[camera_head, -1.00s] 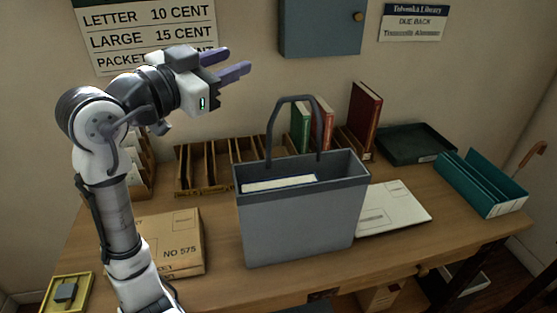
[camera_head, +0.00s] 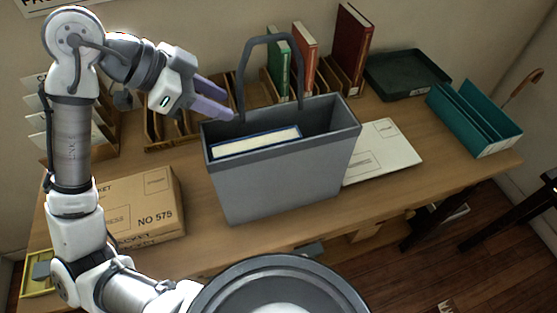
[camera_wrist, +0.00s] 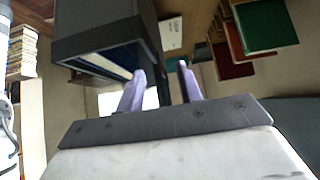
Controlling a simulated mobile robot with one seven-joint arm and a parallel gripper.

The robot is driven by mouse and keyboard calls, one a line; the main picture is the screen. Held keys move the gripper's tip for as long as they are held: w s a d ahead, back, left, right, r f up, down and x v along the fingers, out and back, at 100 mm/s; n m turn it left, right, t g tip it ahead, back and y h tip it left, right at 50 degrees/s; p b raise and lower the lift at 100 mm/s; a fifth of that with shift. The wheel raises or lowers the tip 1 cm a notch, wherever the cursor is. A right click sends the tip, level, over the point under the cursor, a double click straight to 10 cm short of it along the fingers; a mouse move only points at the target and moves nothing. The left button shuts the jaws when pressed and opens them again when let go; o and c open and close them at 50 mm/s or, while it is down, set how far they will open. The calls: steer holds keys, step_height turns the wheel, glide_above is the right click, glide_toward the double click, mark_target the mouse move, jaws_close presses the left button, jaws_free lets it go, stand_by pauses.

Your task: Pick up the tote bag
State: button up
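The grey tote bag (camera_head: 275,182) stands upright on the wooden desk, with its arched handle (camera_head: 270,40) standing up above the open top. A book with pale pages and a blue cover (camera_head: 257,143) lies inside it. My gripper (camera_head: 228,104) is open, with its two purple fingers beside the left leg of the handle, near the bag's back left rim. I cannot tell whether a finger touches the handle. In the wrist view my fingers (camera_wrist: 160,70) are apart, and the bag (camera_wrist: 100,38) fills the upper left. No grasp shows.
A cardboard parcel (camera_head: 140,205) lies left of the bag and a white envelope (camera_head: 382,150) right of it. Wooden sorters (camera_head: 165,128) and upright books (camera_head: 352,45) stand behind. A dark green tray (camera_head: 407,75) and a teal file holder (camera_head: 474,118) are at the right.

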mark_target(245, 113)
steer(key=x, duration=0.1)
steer(key=p+x, duration=0.1)
steer(key=x, duration=0.3)
steer(key=shift+s+d+p, duration=0.3)
steer(key=shift+d, duration=0.05)
steer(key=shift+w+d+f, duration=0.15)
steer(key=shift+d+f, duration=0.2)
steer(key=shift+f, duration=0.1)
jaws_close()
